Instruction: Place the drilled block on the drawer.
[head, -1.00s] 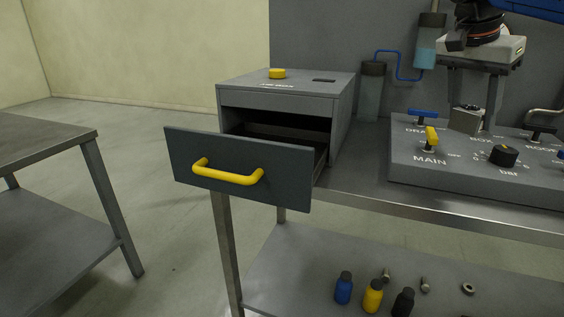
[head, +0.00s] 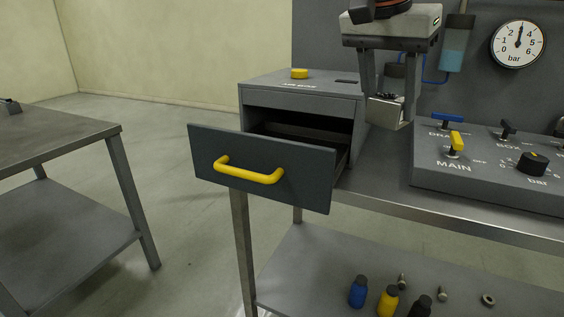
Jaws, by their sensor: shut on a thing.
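The drilled block (head: 385,112), a small grey block with dark holes on its top, hangs between the fingers of my gripper (head: 389,96). My gripper is shut on it, right of the drawer cabinet (head: 268,113) and in front of the back panel. The fingers hide part of the block's sides. The drawer (head: 304,174) is pulled out of the cabinet, with a dark front and a yellow handle (head: 248,172). Its inside (head: 300,132) is partly visible and looks empty; the front hides most of its floor.
A yellow button (head: 299,73) sits on the cabinet top. A control panel (head: 480,185) with levers and a knob stands on the bench to the right. A pressure gauge (head: 518,44) is on the wall. Bottles (head: 388,302) stand on the lower shelf. Another table (head: 60,138) is at left.

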